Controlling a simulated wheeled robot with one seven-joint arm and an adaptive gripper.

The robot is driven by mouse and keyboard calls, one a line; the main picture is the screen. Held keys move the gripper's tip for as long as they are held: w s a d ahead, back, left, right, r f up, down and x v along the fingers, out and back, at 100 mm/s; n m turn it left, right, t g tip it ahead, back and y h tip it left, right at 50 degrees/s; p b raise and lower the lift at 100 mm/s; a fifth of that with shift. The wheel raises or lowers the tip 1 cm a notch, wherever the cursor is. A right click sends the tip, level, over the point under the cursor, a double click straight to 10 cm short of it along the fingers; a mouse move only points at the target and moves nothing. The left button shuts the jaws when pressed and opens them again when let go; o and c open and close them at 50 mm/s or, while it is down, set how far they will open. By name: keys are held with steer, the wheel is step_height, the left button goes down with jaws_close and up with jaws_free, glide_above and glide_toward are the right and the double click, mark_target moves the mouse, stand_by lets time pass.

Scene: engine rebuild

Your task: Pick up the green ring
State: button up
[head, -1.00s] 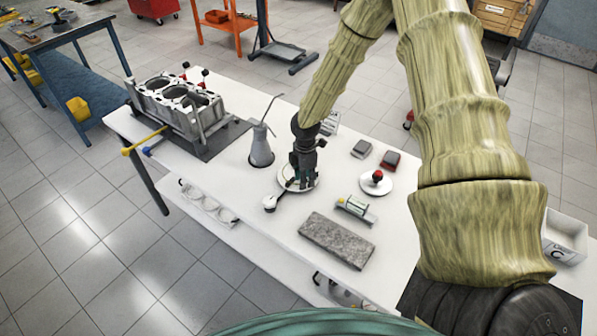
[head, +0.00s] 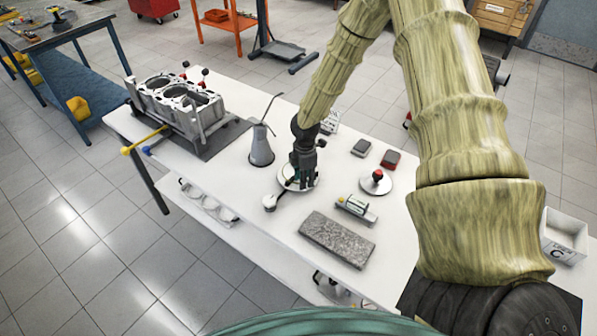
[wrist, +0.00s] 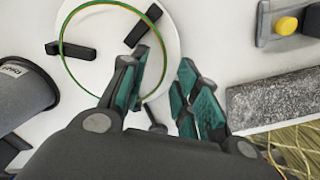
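A thin green ring (wrist: 63,52) with an orange-brown edge shows in the wrist view, over a white round plate (wrist: 112,35). Its right side passes close to my gripper's left finger; I cannot tell if they touch. My gripper (wrist: 166,72) is open, with a clear gap between its green-padded fingers. In the head view my gripper (head: 302,172) points down over the same plate (head: 285,174), and the ring cannot be made out there. Two dark blocks (wrist: 70,50) (wrist: 143,26) sit at the ring's left and right sides.
A grey oil can (head: 261,150) stands left of my gripper. A granite block (head: 336,238), a yellow-ended device (head: 355,207) and a white disc with a red knob (head: 376,186) lie to the right. An engine block (head: 178,102) stands at the table's far left.

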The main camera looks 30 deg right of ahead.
jaws_close()
steer(key=shift+r, duration=0.15)
